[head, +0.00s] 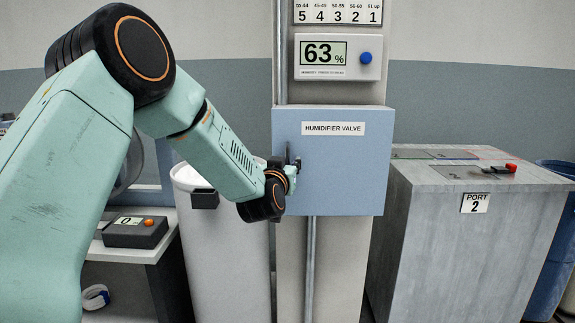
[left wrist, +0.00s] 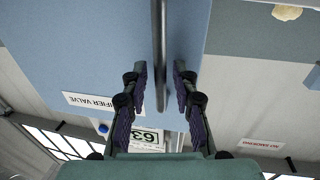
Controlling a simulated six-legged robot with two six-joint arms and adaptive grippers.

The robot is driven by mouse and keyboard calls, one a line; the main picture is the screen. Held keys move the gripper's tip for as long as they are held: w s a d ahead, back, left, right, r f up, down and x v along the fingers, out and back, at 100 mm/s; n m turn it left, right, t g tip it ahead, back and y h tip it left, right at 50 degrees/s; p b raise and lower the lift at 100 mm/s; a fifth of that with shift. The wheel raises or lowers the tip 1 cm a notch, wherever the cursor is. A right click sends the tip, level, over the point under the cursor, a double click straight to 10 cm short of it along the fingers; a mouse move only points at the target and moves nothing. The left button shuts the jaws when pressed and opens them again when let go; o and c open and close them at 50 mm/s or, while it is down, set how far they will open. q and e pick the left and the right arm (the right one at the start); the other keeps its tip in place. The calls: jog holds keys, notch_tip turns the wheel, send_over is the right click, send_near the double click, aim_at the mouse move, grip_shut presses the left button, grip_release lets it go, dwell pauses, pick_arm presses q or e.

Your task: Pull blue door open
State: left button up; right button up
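The blue door (head: 340,172), labelled HUMIDIFIER VALVE, is on a pale column and looks shut. It also fills the upper left of the left wrist view (left wrist: 85,45). Its dark upright bar handle (left wrist: 160,40) shows there, near the door's edge; in the head view the handle is mostly hidden by my gripper. My left gripper (head: 290,164) is at the door's left side. In the left wrist view the left gripper (left wrist: 160,72) is open, one finger on each side of the handle, with gaps between. My right gripper is in neither view.
A humidity display (head: 323,55) reading 63% with a blue knob is above the door. A grey cabinet (head: 455,235) marked PORT 2 stands right of the column. A white bin (head: 215,245) stands left, beside a desk with a small scale (head: 135,233).

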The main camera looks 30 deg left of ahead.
pick_arm(q)
grip_shut()
dwell(0.7)
